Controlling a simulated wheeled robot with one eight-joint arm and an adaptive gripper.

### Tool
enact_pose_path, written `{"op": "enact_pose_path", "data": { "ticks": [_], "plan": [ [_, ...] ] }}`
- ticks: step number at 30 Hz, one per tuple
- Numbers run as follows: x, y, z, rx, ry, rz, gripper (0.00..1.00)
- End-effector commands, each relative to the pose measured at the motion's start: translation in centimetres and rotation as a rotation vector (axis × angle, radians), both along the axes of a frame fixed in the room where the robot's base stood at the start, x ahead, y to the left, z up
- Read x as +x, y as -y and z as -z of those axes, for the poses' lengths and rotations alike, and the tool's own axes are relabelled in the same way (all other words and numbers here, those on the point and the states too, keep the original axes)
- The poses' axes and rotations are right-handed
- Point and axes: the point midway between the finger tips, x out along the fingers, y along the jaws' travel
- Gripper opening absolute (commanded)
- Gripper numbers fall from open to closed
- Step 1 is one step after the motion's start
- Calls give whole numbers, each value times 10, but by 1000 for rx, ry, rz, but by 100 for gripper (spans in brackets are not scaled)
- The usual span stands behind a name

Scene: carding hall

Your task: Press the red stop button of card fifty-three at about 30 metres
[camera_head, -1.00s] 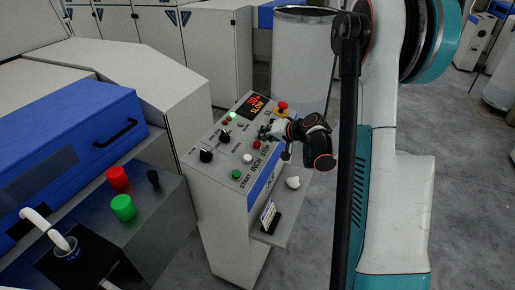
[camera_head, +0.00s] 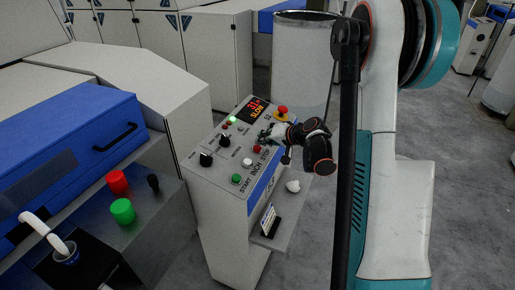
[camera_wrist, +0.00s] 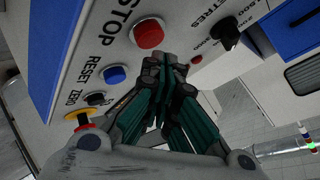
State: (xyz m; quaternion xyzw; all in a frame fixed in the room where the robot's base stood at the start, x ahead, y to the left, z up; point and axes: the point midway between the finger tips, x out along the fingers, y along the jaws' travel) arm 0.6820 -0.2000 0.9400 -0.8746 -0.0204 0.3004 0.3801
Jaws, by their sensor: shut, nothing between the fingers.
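The sloped control panel (camera_head: 218,162) of the card stands in the middle of the head view, with START, INCH and STOP lettered along its lower edge. The red stop button (camera_head: 257,149) is a small round button above the STOP lettering. It shows large and round in the wrist view (camera_wrist: 148,34), beside the word STOP. The display (camera_head: 254,108) reads 31 m and SLOW, in red and yellow. My gripper (camera_head: 267,136) is shut and empty, low over the panel just beyond the stop button. In the wrist view its fingertips (camera_wrist: 165,60) lie close beside the button; I cannot tell whether they touch.
A red mushroom button on yellow (camera_head: 281,111) sits at the panel's upper right corner. A blue RESET button (camera_wrist: 115,75) and a black knob (camera_wrist: 226,36) are near my fingers. Large red (camera_head: 118,181) and green (camera_head: 123,209) buttons stand on another box at left.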

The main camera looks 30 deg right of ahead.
Motion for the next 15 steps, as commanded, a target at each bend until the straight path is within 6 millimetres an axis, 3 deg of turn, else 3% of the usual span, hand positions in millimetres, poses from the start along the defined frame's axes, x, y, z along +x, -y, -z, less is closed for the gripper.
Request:
{"op": "enact_pose_path", "data": {
  "ticks": [15],
  "plan": [
    [1, -1, 5, 0, 0, 0, 0]
  ]
}}
